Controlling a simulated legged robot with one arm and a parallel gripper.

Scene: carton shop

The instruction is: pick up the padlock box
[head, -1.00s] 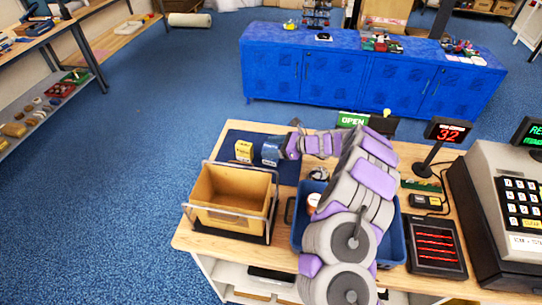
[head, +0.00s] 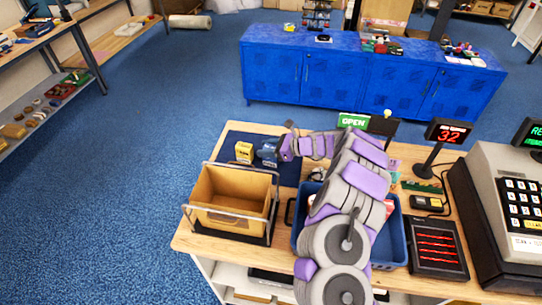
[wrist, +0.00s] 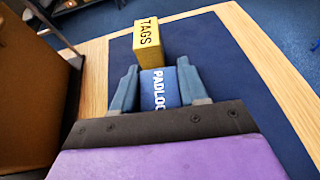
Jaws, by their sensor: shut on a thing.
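The padlock box (wrist: 159,92) is blue with white lettering that reads "PADLOC" before my gripper hides the rest. My gripper (wrist: 159,84) is shut on it, one blue-grey finger along each side. In the head view, the padlock box (head: 267,152) is at the end of my arm, over the dark blue mat, and my gripper (head: 272,154) partly covers it. I cannot tell whether the box touches the mat. A yellow tags box (wrist: 149,43) stands just beyond the padlock box; in the head view it is to its left (head: 244,151).
A tan open bin (head: 232,190) with a metal frame stands at the counter's left front. A blue tray (head: 392,246) lies under my arm. Bare mat (wrist: 235,75) lies right of the padlock box.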

